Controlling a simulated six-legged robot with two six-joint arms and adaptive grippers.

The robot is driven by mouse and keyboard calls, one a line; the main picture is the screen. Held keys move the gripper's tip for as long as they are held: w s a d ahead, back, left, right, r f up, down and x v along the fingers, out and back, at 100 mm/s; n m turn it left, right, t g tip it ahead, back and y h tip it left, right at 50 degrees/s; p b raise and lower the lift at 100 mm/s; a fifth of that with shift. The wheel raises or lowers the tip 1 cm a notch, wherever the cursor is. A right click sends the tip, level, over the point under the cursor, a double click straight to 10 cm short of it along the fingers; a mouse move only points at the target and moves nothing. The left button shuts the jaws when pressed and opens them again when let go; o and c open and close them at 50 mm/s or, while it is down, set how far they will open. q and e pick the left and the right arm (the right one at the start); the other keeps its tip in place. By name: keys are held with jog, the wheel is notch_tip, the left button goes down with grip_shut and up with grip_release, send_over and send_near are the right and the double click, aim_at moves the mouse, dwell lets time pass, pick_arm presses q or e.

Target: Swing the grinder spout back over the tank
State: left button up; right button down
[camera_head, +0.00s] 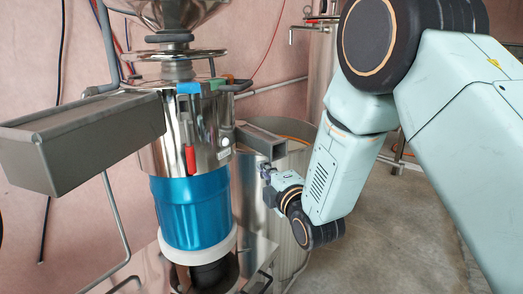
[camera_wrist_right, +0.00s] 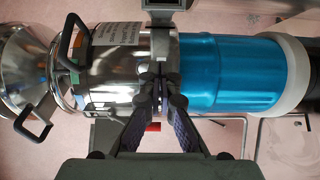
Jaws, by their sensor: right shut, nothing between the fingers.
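The grinder has a polished steel body (camera_head: 191,120) over a blue lower section (camera_head: 193,212); the blue section also shows in the right wrist view (camera_wrist_right: 225,75). The spout's overlap with the tank is hard to judge. A grey spout part shows at the top of the wrist view (camera_wrist_right: 170,20). My right gripper (camera_head: 268,188) is shut and empty, below the short spout in the head view and apart from it; its fingertips (camera_wrist_right: 162,85) are together.
A long grey box-shaped chute (camera_head: 85,142) sticks out to the left of the grinder. The grinder carries a steel hopper (camera_head: 172,14) and a red-handled latch (camera_head: 190,158). Another steel vessel (camera_head: 318,62) stands behind. Grey floor (camera_head: 400,245) is clear at the right.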

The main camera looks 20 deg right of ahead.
aim_at(260, 149)
jog(key=w, duration=0.3)
jog(key=w+b, duration=0.1)
jog(key=w, duration=0.3)
jog(key=w+d, duration=0.1)
jog(key=w, duration=0.3)
jog(key=shift+d+b, duration=0.1)
jog(key=shift+b, duration=0.3)
jog(key=shift+w+d, duration=0.1)
jog(key=shift+d, duration=0.4)
jog(key=shift+a+r, duration=0.15)
jog(key=shift+d, duration=0.2)
